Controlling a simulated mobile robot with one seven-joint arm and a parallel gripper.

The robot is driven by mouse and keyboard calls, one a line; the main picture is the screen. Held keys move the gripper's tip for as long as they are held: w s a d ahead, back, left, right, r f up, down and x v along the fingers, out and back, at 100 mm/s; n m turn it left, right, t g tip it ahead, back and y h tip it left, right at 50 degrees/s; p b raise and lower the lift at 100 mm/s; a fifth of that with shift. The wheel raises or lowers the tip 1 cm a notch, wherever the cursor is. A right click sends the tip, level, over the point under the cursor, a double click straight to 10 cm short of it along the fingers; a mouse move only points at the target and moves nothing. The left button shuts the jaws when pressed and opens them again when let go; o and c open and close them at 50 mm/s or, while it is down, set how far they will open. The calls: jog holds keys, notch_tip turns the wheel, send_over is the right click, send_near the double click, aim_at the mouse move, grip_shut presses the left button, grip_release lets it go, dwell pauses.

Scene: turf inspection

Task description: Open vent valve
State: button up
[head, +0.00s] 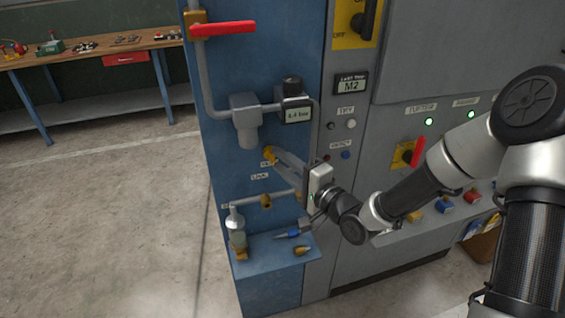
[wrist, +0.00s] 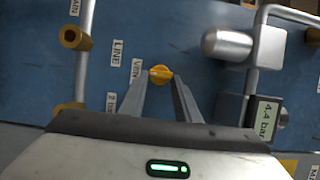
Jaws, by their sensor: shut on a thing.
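The vent valve is a small yellow knob (wrist: 160,72) on the blue panel (head: 225,105), beside a partly hidden label that seems to read VENT (wrist: 136,70). The knob also shows in the head view (head: 268,153), partly covered by my fingers. My gripper (wrist: 161,80) reaches the panel with one finger on each side of the knob and is shut on it. In the head view my gripper (head: 274,158) comes in from the lower right. The knob's exact turn angle is hard to read.
A regulator with a display of 4.4 bar (head: 297,114) sits just above my gripper. A red-handled valve (head: 223,29) is higher up. Below, a small blue shelf (head: 270,262) holds a bottle (head: 236,232) and small fittings. A workbench (head: 95,46) stands far left, with open floor before it.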

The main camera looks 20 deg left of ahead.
jog(key=o, duration=1)
jog(key=shift+o, duration=0.2)
jog(key=shift+d, duration=0.1)
jog(key=p+v, duration=0.1)
jog(key=v, duration=1.6)
jog(key=shift+s, duration=0.15)
